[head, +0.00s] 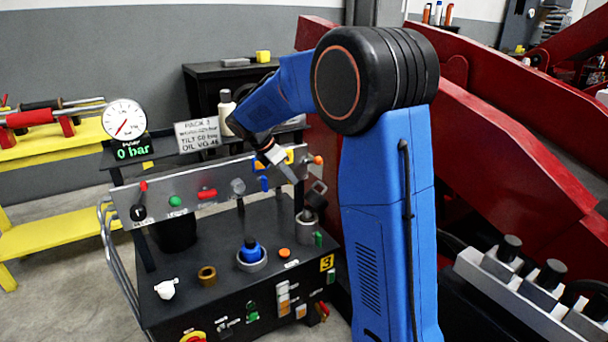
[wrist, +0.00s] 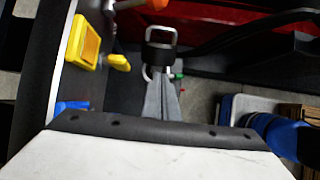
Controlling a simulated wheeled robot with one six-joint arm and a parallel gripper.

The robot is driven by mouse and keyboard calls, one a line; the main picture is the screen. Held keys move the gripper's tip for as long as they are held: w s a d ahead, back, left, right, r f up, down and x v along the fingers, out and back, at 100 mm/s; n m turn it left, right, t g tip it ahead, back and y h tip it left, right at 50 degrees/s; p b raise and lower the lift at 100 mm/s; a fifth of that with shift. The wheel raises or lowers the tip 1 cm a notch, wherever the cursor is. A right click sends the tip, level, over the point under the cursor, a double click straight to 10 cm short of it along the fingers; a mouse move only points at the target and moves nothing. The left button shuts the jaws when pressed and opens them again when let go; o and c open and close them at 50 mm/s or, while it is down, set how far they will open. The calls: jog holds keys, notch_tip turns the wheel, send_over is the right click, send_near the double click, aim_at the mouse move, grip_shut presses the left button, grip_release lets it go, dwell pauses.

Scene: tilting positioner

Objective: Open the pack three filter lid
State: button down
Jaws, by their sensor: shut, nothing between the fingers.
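The pack three filter is a small grey canister (head: 307,219) at the right rear corner of the black pack. Its dark lid (head: 314,198) with a wire loop sits at the top; I cannot tell whether it is fully seated. In the wrist view the dark lid (wrist: 160,54) shows ahead of my fingers, with bright wire loops above and below it. My gripper (head: 294,178) is shut and empty, pointing down beside the lid on its left. In the wrist view the gripper (wrist: 168,92) overlaps the lower loop; I cannot tell if they touch.
The sloping grey valve panel (head: 222,190) with coloured handles runs close to my gripper's left. The black pack top (head: 215,262) carries a blue cap (head: 251,249), a brass ring (head: 207,275) and a white fitting (head: 166,288). A red frame (head: 500,150) stands at the right.

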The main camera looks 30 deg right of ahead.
jog(key=a, duration=0.3)
jog(key=h, duration=0.3)
send_near(322, 184)
jog(key=x, duration=0.4)
jog(key=a+f+x, duration=0.1)
jog(key=x, duration=0.1)
jog(key=shift+s+d+f, duration=0.1)
jog(key=shift+f, duration=0.1)
jog(key=shift+d+r+y, duration=0.2)
jog(key=shift+d+y, duration=0.3)
jog(key=shift+d, duration=1.4)
jog(key=shift+r, duration=0.1)
